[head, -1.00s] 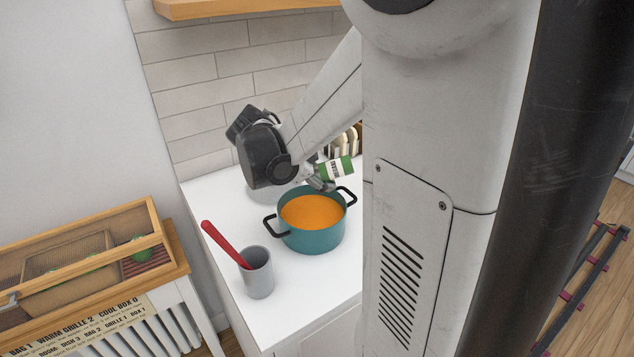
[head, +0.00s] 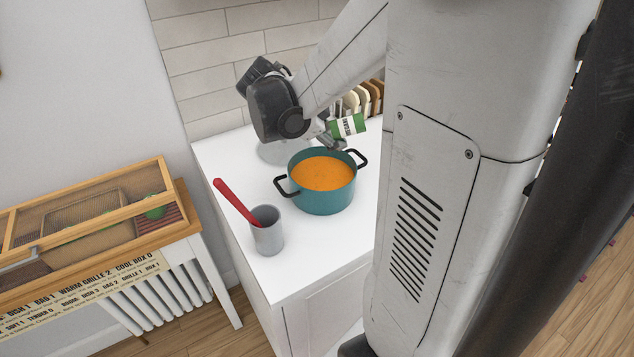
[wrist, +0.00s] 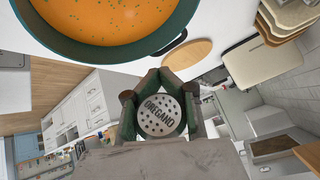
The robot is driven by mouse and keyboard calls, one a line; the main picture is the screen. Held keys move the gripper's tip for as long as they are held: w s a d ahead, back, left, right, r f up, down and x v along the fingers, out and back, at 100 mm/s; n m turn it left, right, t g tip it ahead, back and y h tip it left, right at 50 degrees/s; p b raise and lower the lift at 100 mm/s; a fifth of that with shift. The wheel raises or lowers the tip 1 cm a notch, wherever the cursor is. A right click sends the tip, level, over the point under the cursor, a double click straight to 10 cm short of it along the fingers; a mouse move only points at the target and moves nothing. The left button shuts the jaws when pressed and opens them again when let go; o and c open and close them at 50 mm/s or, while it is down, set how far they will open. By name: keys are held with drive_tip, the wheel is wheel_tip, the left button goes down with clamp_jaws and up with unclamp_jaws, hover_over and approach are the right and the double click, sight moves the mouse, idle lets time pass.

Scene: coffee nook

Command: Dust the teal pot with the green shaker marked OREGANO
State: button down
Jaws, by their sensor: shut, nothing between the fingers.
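The teal pot (head: 322,198) stands on the white counter, full of orange food. Green specks lie on the food in the wrist view, where the pot's wall (wrist: 85,48) fills the upper left. In the wrist view the shaker's grey holed cap (wrist: 160,115), marked OREGANO, shows between the fingers of my gripper (wrist: 160,98). The far end of the shaker is hidden there.
A grey cup (head: 267,236) with a red-handled tool (head: 236,202) stands left of the pot. Slotted boards (head: 365,98) stand behind the shaker. A wooden, mesh-topped case (head: 90,225) is at the left.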

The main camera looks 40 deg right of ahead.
drive_tip(key=shift+f+b, duration=0.35)
drive_tip(key=shift+f, duration=0.15)
idle(0.5)
drive_tip(key=shift+r, duration=0.1)
drive_tip(key=shift+r+m+t+y+p, duration=0.25)
drive_tip(key=shift+r+t+y+p, duration=0.2)
drive_tip(key=shift+t+y+p, duration=0.65)
drive_tip(key=shift+r+m+t+y+p, duration=0.2)
drive_tip(key=shift+r+t+y+p, duration=0.35)
drive_tip(key=shift+t+y, duration=1.05)
drive_tip(key=shift+r+m+t+y+p, duration=0.35)
drive_tip(key=shift+t+y+p, duration=0.65)
drive_tip(key=shift+y, duration=0.6)
drive_tip(key=shift+r, duration=0.1)
